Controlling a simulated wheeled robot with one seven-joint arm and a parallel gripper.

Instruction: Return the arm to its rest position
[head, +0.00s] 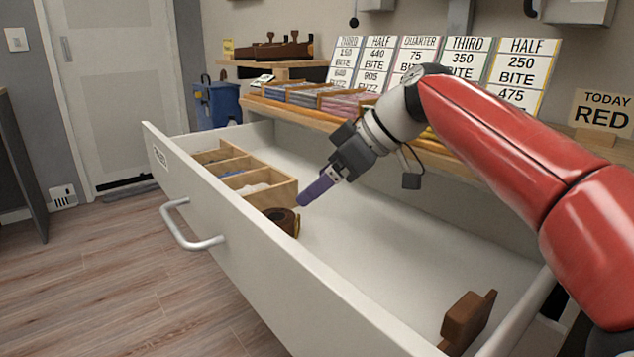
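My red and grey arm (505,140) reaches in from the right, over an open white drawer (250,255). My gripper (308,196) points down and left inside the drawer space. A single purple length shows at its end; I cannot tell whether this is the fingers seen from the side or a held piece. The tip is close above and right of a dark brown roll (284,222) in the drawer, and contact between them cannot be made out.
A wooden divider tray (270,196) sits at the drawer's left end, and a brown wooden block (466,320) at its near right. A wooden shelf (300,115) with sign cards (415,60) stands behind. Open floor (110,270) lies left, with a blue bin (217,103) beyond.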

